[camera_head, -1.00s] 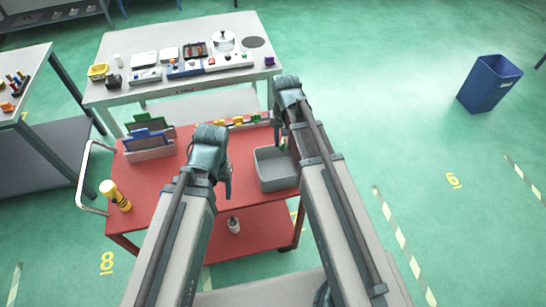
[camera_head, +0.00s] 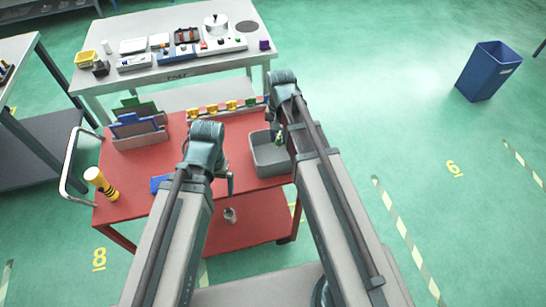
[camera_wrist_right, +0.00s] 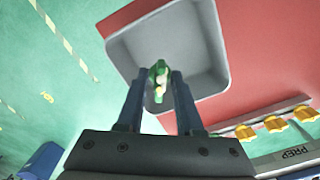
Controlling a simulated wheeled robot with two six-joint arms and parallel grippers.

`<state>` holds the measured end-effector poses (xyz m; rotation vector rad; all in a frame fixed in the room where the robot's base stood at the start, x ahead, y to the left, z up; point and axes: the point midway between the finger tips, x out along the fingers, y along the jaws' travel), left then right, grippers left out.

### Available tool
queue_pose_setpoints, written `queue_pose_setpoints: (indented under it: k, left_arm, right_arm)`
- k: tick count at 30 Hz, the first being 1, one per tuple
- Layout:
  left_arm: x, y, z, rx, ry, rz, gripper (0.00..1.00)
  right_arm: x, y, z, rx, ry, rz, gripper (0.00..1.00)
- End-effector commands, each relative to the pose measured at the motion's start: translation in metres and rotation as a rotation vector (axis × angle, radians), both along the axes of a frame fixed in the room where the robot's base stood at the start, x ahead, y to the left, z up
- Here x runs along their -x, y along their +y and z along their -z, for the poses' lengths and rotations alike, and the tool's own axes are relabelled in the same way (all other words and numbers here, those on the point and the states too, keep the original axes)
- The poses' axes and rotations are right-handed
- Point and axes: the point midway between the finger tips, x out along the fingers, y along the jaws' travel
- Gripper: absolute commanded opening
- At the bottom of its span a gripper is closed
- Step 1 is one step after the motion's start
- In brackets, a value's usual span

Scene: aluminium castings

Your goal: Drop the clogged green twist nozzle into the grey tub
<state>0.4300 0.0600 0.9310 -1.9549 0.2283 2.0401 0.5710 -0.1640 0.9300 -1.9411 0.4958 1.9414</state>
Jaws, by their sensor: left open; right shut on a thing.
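The green twist nozzle (camera_wrist_right: 158,82) is held between the fingers of my right gripper (camera_wrist_right: 160,88), over the grey tub (camera_wrist_right: 125,47) in the right wrist view. In the head view the nozzle (camera_head: 279,138) shows small and green just below my right gripper (camera_head: 279,128), above the grey tub (camera_head: 270,167) on the red cart's right side. The tub's visible floor looks empty. My left gripper (camera_head: 229,182) is open over the middle of the cart; its fingers are partly hidden by its wrist.
The red cart top (camera_head: 140,181) carries a rack with green and blue panels (camera_head: 138,128), a row of yellow pieces (camera_head: 232,105), a yellow-black bottle (camera_head: 101,183) and a blue item (camera_head: 160,183). A grey bench (camera_head: 180,75) stands behind. A blue bin (camera_head: 488,71) stands right.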

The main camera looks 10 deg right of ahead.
Motion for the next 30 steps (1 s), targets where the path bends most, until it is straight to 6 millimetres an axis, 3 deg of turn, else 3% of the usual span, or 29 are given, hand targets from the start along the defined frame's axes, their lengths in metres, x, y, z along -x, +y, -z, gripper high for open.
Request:
queue_pose_setpoints:
  k: [3,12,13,18,30]
  left_arm:
    - [0.0,0.0,0.014,0.0,0.0,0.0,1.0]
    - [0.0,0.0,0.0139,0.0,0.0,0.0,1.0]
    - [0.0,0.0,0.0139,0.0,0.0,0.0,1.0]
    - [0.0,0.0,0.0139,0.0,0.0,0.0,1.0]
    - [0.0,0.0,0.0118,0.0,0.0,0.0,1.0]
  right_arm:
    - [0.0,0.0,0.014,0.0,0.0,0.0,0.0]
    - [0.0,0.0,0.0139,0.0,0.0,0.0,0.0]
    - [0.0,0.0,0.0139,0.0,0.0,0.0,0.37]
    - [0.0,0.0,0.0139,0.0,0.0,0.0,0.68]
    - [0.0,0.0,0.0118,0.0,0.0,0.0,0.7]
